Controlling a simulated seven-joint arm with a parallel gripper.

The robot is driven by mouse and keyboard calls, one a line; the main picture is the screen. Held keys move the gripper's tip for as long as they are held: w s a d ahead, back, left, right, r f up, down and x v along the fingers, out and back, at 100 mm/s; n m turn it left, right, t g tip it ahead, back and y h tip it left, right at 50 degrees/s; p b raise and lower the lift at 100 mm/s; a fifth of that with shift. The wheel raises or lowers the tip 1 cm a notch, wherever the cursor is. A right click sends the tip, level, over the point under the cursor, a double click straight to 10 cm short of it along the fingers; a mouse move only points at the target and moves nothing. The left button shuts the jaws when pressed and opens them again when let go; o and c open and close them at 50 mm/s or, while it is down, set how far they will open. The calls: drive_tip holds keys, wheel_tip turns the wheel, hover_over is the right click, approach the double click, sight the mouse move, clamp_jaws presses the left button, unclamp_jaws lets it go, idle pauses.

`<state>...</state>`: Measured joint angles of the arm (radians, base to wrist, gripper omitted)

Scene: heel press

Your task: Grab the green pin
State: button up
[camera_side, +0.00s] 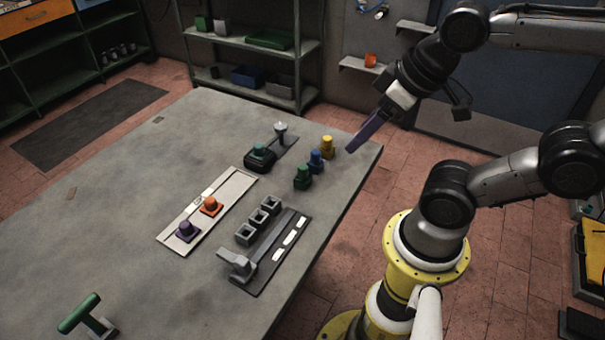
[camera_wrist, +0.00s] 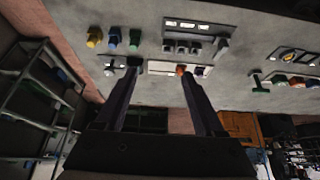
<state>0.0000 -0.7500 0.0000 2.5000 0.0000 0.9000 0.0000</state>
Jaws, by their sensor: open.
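The green pin (camera_side: 302,178) stands upright on the grey table, at the near end of a short row with a blue pin (camera_side: 315,161) and a yellow pin (camera_side: 327,145). In the wrist view the green pin (camera_wrist: 134,38) shows beyond my fingers, at the top, right of the blue and yellow pins. My gripper (camera_side: 358,146) is above the table's right edge, to the right of the pins and apart from them. In the wrist view my gripper (camera_wrist: 154,75) is open, with nothing between its two fingers.
A pale strip (camera_side: 228,197) bears an orange and a purple piece. Grey square sockets (camera_side: 258,221) stand near a dark plate. A green-handled tool (camera_side: 80,312) is at the front left.

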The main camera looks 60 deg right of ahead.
idle(0.3)
drive_tip(key=m+g+h, duration=0.1)
drive_tip(key=m+g, duration=0.5)
drive_tip(key=m, duration=1.2)
hover_over(303, 167)
drive_tip(key=a, duration=0.1)
wheel_tip(303, 167, down, 17)
drive_tip(key=shift+f, duration=0.1)
drive_tip(key=shift+d+f, duration=0.25)
drive_tip(key=shift+f, duration=1.25)
drive_tip(key=shift+d+f, duration=0.2)
drive_tip(key=shift+f, duration=1.25)
